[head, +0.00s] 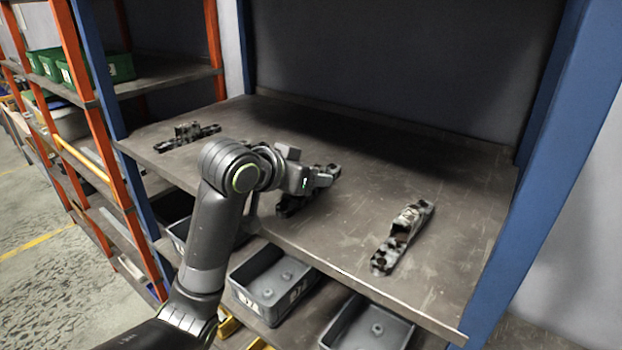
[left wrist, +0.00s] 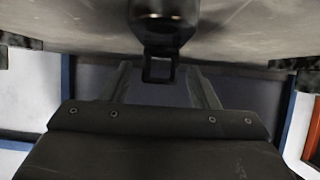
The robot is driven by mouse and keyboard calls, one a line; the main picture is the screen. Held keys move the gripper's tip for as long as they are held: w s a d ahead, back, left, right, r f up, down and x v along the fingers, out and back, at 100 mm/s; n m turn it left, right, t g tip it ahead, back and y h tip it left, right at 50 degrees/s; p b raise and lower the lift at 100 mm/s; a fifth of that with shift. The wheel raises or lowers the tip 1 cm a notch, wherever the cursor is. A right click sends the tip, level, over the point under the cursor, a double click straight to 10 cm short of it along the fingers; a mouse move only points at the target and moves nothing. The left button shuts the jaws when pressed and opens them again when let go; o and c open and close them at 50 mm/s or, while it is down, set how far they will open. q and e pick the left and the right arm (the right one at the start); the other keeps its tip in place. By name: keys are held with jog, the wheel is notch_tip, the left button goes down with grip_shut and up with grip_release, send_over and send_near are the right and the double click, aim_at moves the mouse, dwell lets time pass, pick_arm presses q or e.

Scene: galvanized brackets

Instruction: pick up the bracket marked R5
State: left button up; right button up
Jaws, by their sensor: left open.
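Three dark metal brackets are on the grey shelf board (head: 350,225): one at the back left (head: 187,137), a middle one (head: 293,206) and one at the right (head: 403,238). No mark such as R5 is readable on any of them. My left gripper (head: 318,180) is open over the middle bracket and hides part of it. In the left wrist view the scene is upside down. A dark upright piece with a square loop (left wrist: 165,30) lies ahead, between the lines of my left gripper's fingers (left wrist: 162,72). Contact cannot be told. My right gripper is not in view.
Blue posts (head: 560,150) flank the shelf. Grey bins (head: 268,284) stand below its front edge. A rack with orange posts (head: 90,110) and green bins (head: 120,67) is at the left. The board is clear between the middle and right brackets.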

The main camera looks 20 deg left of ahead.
pick_arm(q)
jog(key=shift+x, duration=0.85)
jog(key=shift+c, duration=0.3)
grip_shut()
jog(key=shift+r, duration=0.1)
jog(key=shift+r, duration=0.1)
